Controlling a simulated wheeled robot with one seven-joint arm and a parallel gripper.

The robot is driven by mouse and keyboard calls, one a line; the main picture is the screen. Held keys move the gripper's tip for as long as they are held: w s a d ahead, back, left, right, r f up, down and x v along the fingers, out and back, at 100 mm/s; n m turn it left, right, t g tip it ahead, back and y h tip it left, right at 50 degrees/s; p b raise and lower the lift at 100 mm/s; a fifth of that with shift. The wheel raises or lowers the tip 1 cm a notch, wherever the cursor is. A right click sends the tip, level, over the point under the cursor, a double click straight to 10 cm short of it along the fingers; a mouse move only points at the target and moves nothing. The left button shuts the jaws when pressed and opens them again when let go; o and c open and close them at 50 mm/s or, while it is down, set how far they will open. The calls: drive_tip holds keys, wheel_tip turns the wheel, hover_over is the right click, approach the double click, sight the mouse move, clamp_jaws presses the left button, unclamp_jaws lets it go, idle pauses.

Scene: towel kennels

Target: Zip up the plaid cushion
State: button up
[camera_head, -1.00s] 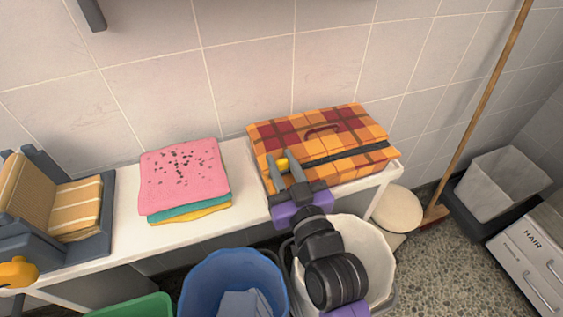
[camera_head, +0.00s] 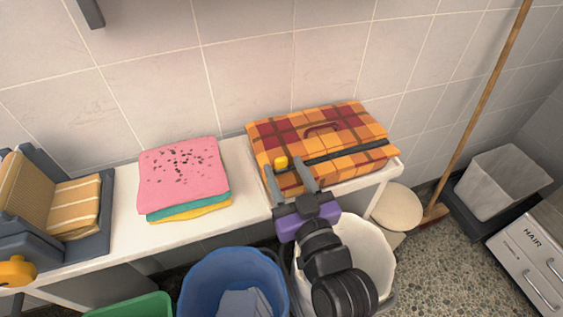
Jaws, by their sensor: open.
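The plaid cushion (camera_head: 345,122), orange, yellow and dark red, lies on the right end of the white bench. It is box-shaped with a dark red handle on top. A dark zip line (camera_head: 345,152) runs along its front upper edge. The yellow zip pull (camera_head: 281,162) is at the left end of this line. My gripper (camera_head: 283,167) is open in front of the cushion's left part. The pull shows just beyond and between its fingertips; I cannot tell whether they touch it. My gripper hides part of the cushion's front.
A stack of pink, teal and yellow towels (camera_head: 182,178) lies on the bench (camera_head: 125,228) left of the cushion. A grey holder with striped towels (camera_head: 75,208) is farther left. Blue (camera_head: 205,270) and white (camera_head: 378,250) bins stand below in front. A broom (camera_head: 480,105) leans at the right.

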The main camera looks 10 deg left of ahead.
drive_tip(key=v, duration=0.5)
drive_tip(key=shift+b, duration=0.3)
drive_tip(key=s+d+m+t+h+p, duration=0.1)
drive_tip(key=s+d+m+t+h, duration=0.15)
drive_tip(key=s+d, duration=0.4)
drive_tip(key=s+d+m+t+h, duration=0.1)
drive_tip(key=s+d+m+h, duration=0.25)
drive_tip(key=d, duration=0.55)
drive_tip(key=s+d+g+h+p, duration=0.1)
drive_tip(key=s+d, duration=0.2)
drive_tip(key=s, duration=0.3)
drive_tip(key=s+d+f+g+h, duration=0.1)
drive_tip(key=s+d, duration=0.3)
drive_tip(key=s, duration=0.3)
drive_tip(key=s+d+f+g+h+p, duration=0.1)
drive_tip(key=s+d+h, duration=0.1)
drive_tip(key=s, duration=0.4)
drive_tip(key=shift+s+d+f+m+g+p, duration=0.15)
drive_tip(key=shift+d+f+m+g+p, duration=0.2)
drive_tip(key=shift+d, duration=0.4)
drive_tip(key=shift+r, duration=0.1)
